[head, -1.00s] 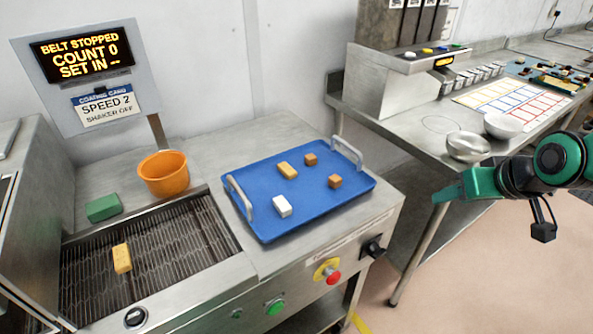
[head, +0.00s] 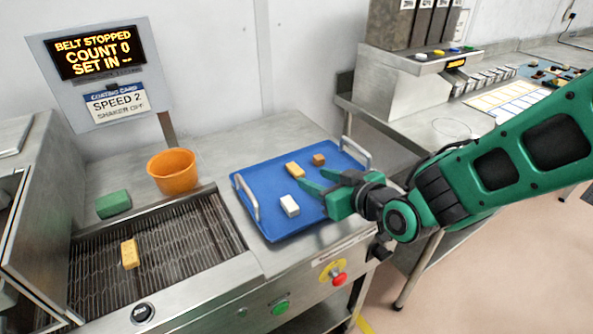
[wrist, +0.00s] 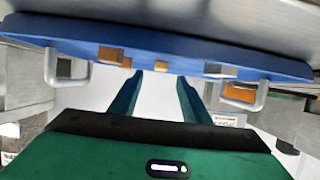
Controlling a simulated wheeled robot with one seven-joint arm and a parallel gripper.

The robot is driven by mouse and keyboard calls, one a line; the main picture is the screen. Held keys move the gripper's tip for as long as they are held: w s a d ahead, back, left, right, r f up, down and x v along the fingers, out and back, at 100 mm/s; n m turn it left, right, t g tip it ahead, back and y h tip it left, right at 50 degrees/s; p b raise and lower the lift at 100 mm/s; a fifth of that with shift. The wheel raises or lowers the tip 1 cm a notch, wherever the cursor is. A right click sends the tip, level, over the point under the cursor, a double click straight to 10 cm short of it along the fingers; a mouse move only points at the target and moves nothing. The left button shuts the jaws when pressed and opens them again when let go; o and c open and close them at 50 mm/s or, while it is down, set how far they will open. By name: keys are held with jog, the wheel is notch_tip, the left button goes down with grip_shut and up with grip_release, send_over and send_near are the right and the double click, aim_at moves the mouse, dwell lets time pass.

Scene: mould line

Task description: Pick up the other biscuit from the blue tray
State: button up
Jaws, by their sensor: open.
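The blue tray (head: 272,229) lies on the steel top right of the belt. On it, a yellow biscuit (head: 294,170) lies near the middle. A second yellow biscuit (head: 129,254) lies on the belt. My gripper (head: 311,179) is open and empty, just right of the tray biscuit, its fingers reaching left over the tray. In the wrist view, the tray (wrist: 170,50) spans the top, upside down, with the fingers (wrist: 160,78) spread below.
A brown cube (head: 318,159) and a white block (head: 289,205) share the tray; my gripper hides the other brown cube. The tray has two upright handles (head: 247,198). An orange bowl (head: 172,171) and green block (head: 113,204) stand behind the belt (head: 180,244).

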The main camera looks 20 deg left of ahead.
aim_at(297, 170)
jog(key=shift+r+x, duration=0.15)
jog(key=shift+x, duration=1.85)
jog(key=shift+r+x, duration=0.1)
jog(key=shift+x, duration=1.85)
jog(key=shift+a, duration=0.1)
grip_shut()
